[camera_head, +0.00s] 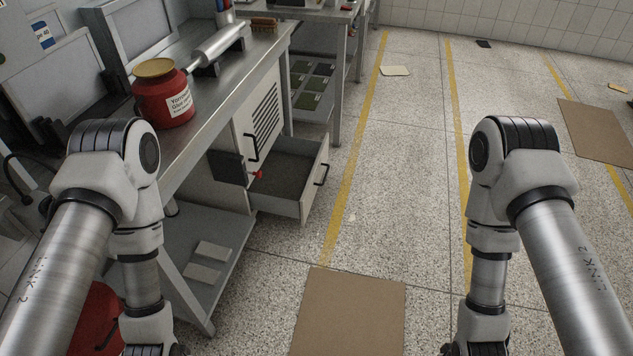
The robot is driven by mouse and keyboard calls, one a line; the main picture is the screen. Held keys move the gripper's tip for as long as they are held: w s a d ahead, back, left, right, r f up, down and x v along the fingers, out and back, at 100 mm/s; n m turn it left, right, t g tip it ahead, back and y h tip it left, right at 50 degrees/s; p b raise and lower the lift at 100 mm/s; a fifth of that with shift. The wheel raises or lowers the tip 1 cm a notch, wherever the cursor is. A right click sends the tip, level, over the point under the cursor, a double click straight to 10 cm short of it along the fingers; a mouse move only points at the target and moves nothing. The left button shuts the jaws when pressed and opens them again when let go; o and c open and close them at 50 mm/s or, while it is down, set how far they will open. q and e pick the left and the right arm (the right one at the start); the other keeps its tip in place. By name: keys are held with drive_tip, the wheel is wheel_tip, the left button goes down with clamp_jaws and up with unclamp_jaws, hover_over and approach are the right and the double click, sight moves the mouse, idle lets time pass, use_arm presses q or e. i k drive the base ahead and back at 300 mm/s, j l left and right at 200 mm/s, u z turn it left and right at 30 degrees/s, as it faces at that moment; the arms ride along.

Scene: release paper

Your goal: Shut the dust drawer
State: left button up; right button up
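The dust drawer (277,203) stands pulled out of the light cabinet (262,108) under the metal workbench. Its grey inside shows and looks empty. A black handle (321,173) is on its front panel, which faces right. My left arm comes in at the left, in front of the bench, and my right arm comes in at the right over the open floor. Both arms point down and their grippers are cut off by the bottom edge, so no fingertips show. Neither arm touches the drawer.
A red pot (164,98) with a yellow lid and a metal roller (218,46) sit on the workbench (190,140). A brown sheet (350,312) lies on the floor in front. Another brown sheet (600,132) lies at right. The floor right of the drawer is clear.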

sight(293, 169)
drive_tip(key=u, duration=0.55)
drive_tip(key=i+l+u, duration=0.25)
drive_tip(key=l+u, duration=0.2)
drive_tip(key=l, duration=0.15)
drive_tip(key=i+l+u, duration=0.25)
drive_tip(key=l, duration=0.15)
drive_tip(key=l+u, duration=0.2)
drive_tip(key=l, duration=0.15)
drive_tip(key=i+l+u, duration=0.1)
drive_tip(key=l+u, duration=0.15)
drive_tip(key=l, duration=0.15)
drive_tip(key=i+l, duration=0.1)
drive_tip(key=l, duration=0.8)
drive_tip(key=i+l+u, duration=0.1)
drive_tip(key=l, duration=1.7)
drive_tip(key=i+u, duration=0.05)
